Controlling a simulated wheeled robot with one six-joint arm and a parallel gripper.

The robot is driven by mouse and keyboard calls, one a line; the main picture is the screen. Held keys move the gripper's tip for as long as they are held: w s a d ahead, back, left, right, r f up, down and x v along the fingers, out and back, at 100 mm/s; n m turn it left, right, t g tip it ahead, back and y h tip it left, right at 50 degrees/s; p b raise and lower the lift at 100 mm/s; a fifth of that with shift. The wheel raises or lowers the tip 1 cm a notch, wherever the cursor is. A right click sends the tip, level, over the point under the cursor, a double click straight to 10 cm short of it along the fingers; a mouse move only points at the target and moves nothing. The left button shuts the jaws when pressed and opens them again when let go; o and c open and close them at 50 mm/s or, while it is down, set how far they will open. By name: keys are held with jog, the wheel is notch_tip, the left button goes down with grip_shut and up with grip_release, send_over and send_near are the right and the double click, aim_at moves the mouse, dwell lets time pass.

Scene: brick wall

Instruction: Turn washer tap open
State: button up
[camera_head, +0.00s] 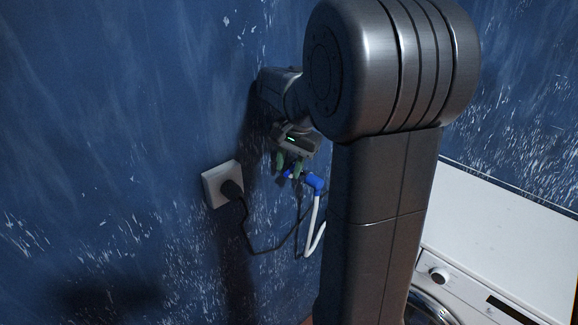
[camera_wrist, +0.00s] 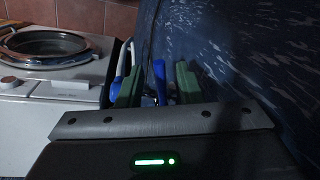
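The washer tap is mostly hidden behind my gripper and arm in the head view. Its blue handle (camera_wrist: 160,76) stands between my two green fingers in the wrist view, with a gap on each side. A blue hose connector (camera_head: 314,182) with a white hose (camera_head: 316,212) hanging from it shows just below my gripper (camera_head: 289,166) in the head view. The connector also shows beside the left finger in the wrist view (camera_wrist: 115,90). My gripper (camera_wrist: 159,82) is open, its fingers around the handle and seemingly not pressing on it. The tap's body is dark and hard to see.
A white washing machine (camera_head: 510,225) stands to the right and shows at left in the wrist view. A wall socket (camera_head: 212,188) with a black plug and dangling cable is left of the tap. The scuffed blue wall (camera_head: 110,130) is close beside my gripper.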

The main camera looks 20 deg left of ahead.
jog(key=shift+f, duration=0.25)
grip_shut()
jog(key=shift+w+d+n+g+h+p, duration=0.3)
jog(key=shift+w+d+n+p, duration=0.75)
jog(key=shift+n, duration=1.3)
jog(key=shift+w+d+n+g+h+p, duration=0.15)
jog(key=shift+w+d+n+g+p, duration=0.3)
jog(key=shift+w+d+n+p, duration=1.25)
jog(key=shift+s+d+n+g+h+p, duration=0.25)
jog(key=shift+d+n, duration=0.5)
jog(key=shift+n, duration=2.2)
jog(key=shift+w, duration=0.15)
